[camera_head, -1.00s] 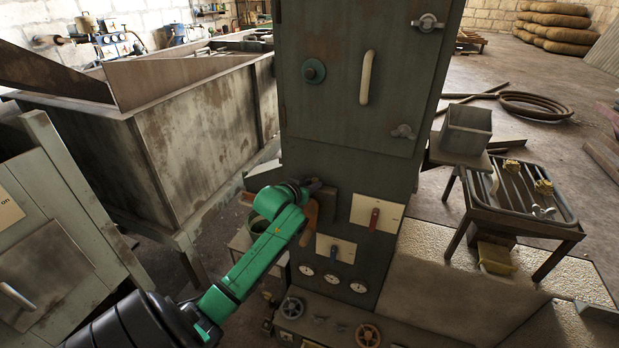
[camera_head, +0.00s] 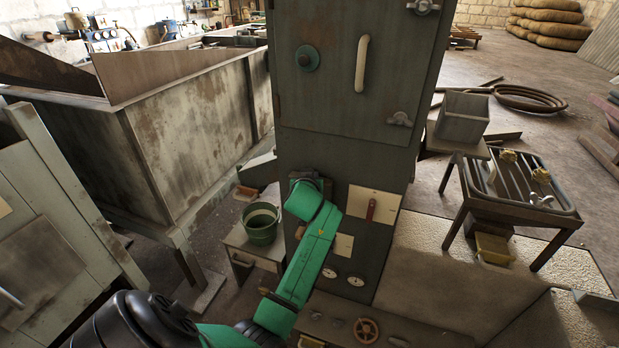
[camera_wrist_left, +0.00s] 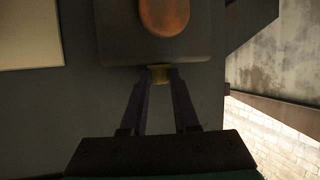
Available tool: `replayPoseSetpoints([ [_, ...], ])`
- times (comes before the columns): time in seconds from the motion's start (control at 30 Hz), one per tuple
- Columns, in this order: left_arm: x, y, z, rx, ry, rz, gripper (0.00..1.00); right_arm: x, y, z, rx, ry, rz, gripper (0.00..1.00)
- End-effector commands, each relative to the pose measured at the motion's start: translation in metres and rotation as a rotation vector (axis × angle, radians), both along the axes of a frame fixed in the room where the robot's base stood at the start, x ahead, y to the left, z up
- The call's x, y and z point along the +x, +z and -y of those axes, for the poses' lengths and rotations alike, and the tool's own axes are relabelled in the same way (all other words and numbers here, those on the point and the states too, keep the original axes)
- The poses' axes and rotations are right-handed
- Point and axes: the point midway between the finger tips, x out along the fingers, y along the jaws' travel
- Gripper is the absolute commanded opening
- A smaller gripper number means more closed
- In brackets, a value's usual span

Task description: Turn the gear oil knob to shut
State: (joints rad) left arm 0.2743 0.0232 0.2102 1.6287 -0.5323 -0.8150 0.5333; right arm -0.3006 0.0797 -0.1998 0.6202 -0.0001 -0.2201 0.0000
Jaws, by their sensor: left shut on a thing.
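In the left wrist view my left gripper (camera_wrist_left: 161,78) has its two dark fingers closing in on a small brass-coloured piece (camera_wrist_left: 161,73), which sits between the tips. The piece lies at the lower edge of a dark plate (camera_wrist_left: 115,45) on the grey-green cabinet front. An orange-brown, round-ended handle (camera_wrist_left: 164,15) lies on that plate just above the fingertips. In the head view my green left arm reaches the cabinet (camera_head: 350,150) and hides the fingertips and most of the plate. I cannot tell which knob is the gear oil knob. My right gripper is not in view.
Right of my arm are a red lever on a cream plate (camera_head: 387,203), two gauges (camera_head: 356,280) and a brown handwheel (camera_head: 367,330). A green bucket (camera_head: 261,228) stands on a small table at left. A metal stand (camera_head: 540,222) is at right.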

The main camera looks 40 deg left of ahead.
Motion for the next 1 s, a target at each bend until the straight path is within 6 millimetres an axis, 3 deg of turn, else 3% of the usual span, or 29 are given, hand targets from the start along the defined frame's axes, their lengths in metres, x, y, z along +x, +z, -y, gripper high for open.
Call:
replayPoseSetpoints([
  [0.1, 0.000, 0.000, 0.000, -0.003, -0.001, 0.001, 0.00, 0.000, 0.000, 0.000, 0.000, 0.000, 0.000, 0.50],
  [0.13, 0.000, 0.000, 0.000, -0.003, -0.001, 0.001, 0.36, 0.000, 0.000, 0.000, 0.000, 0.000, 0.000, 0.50],
  [0.17, 0.000, 0.000, 0.000, -0.003, -0.001, 0.001, 0.41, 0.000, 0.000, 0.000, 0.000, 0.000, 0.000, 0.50],
  [0.47, 0.000, 0.000, 0.000, 0.000, -0.001, 0.000, 0.41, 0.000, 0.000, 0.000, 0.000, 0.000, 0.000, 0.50],
  [0.63, -0.010, 0.005, 0.008, -0.001, -0.002, 0.002, 0.41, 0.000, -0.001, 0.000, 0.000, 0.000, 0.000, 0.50],
  [1.0, -0.086, 0.040, 0.060, -0.004, -0.003, 0.002, 0.41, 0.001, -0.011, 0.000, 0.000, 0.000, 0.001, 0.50],
])
